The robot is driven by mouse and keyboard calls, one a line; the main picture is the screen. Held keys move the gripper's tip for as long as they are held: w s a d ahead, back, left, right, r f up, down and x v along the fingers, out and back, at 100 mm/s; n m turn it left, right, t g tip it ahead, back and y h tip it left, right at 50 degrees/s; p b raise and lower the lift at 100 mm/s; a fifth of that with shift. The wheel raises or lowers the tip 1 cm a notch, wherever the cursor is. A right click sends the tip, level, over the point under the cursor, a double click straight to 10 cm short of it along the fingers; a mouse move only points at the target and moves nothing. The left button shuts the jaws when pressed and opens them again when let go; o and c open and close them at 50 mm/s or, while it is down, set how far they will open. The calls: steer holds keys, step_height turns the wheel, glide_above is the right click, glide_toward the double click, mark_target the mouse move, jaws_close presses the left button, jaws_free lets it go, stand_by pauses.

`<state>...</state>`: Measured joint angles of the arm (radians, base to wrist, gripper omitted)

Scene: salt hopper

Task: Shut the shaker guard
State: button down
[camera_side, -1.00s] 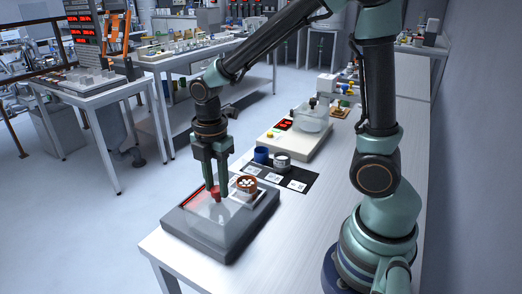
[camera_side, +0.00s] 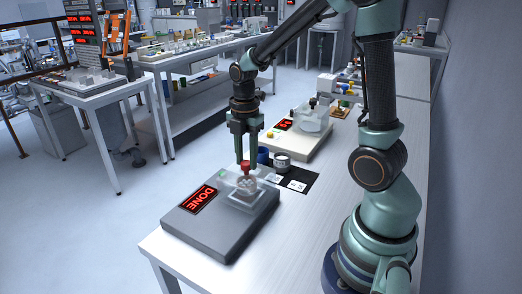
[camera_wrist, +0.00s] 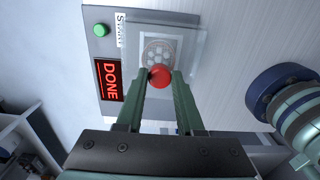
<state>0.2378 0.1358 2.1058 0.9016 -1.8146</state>
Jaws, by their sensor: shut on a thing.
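The shaker (camera_side: 215,228) is a grey box on the near end of the bench. Its clear guard (camera_side: 239,187) sits over the round vessel, which shows faintly through it in the wrist view (camera_wrist: 160,52). A red knob (camera_side: 245,167) stands on the guard. My gripper (camera_side: 246,162) is shut on this knob, which also shows between the fingertips in the wrist view (camera_wrist: 160,76). The shaker's display (camera_side: 197,199) reads DONE in red. A green button (camera_wrist: 99,30) is on its top. I cannot tell whether the guard's edges are fully seated.
A black mat (camera_side: 303,173) with white label squares lies behind the shaker. A blue cup (camera_side: 262,156) and a metal-rimmed cup (camera_side: 282,162) stand there. A pale balance (camera_side: 297,140) with a clear cover is farther back. The bench right of the shaker is clear.

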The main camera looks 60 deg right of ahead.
steer(key=c, duration=0.5)
jaws_free()
steer(key=shift+d, duration=0.15)
steer(key=shift+c, duration=0.2)
steer(key=shift+r, duration=0.1)
step_height(320, 180, up, 12)
steer(key=s+a+m+t, duration=0.5)
steer(key=a+m, duration=0.3)
steer(key=m, duration=1)
steer(key=shift+s+a+f+t, duration=0.25)
steer(key=shift+f+t, duration=0.05)
